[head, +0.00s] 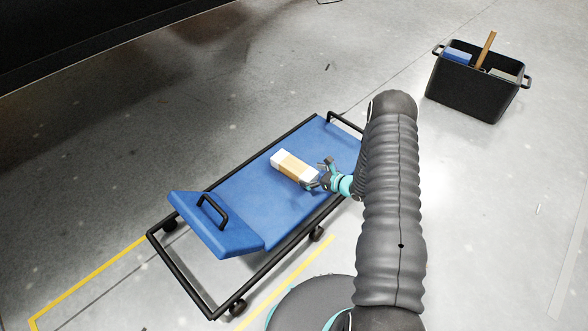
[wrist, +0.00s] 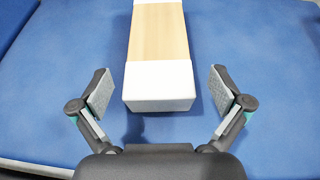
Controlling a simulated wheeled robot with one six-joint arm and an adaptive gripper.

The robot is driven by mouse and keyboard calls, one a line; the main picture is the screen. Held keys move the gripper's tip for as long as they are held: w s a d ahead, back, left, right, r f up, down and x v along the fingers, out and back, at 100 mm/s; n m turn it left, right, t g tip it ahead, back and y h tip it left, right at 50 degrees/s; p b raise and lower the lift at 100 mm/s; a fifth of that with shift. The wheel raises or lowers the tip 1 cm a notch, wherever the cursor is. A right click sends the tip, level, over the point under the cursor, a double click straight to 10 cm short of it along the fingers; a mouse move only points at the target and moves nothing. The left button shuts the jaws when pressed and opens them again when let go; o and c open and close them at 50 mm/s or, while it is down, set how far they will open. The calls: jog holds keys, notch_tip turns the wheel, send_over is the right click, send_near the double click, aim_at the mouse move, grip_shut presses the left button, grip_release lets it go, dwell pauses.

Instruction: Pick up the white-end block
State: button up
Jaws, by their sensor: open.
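The white-end block (head: 295,167) lies on the blue padded top of a low trolley. It is a rectangular wooden bar with white ends. In the wrist view the block (wrist: 159,50) runs away from me, its near white end facing my gripper. My gripper (wrist: 160,92) is open, with one grey-padded finger on each side of the near white end and gaps on both sides. In the head view my gripper (head: 318,176) is at the block's right end and partly covers it. The far end is cut off in the wrist view.
The blue trolley (head: 265,210) has a black tube frame, wheels and a raised blue headrest (head: 205,230) with a black handle. A black bin (head: 465,95) with a blue item and a wooden stick stands at the upper right. The grey floor between is mostly clear.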

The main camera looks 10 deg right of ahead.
aim_at(306, 173)
jog(key=x, duration=0.3)
jog(key=shift+w+a, duration=0.2)
jog(key=shift+a, duration=0.1)
jog(key=c, duration=1.4)
jog(key=shift+c, duration=0.2)
